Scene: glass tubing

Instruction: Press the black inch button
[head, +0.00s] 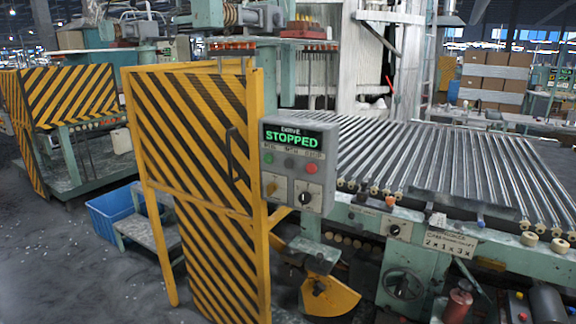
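A grey control box (325,185) stands at the right edge of the yellow-framed guard door. Its dark display (291,136) reads STOPPED in green letters. Below it is a row of small labels, too small to read surely. A green button (268,158) sits at the left of the row and a red button (311,168) at the right. The black inch button would lie between them but is too small and dark to make out surely. My gripper is not in view.
The black-and-yellow striped guard door (190,130) stands left of the box. A roller conveyor (440,165) runs behind and to the right. A blue bin (108,215) and a low step (150,228) sit at the left. The floor at front left is clear apart from small debris.

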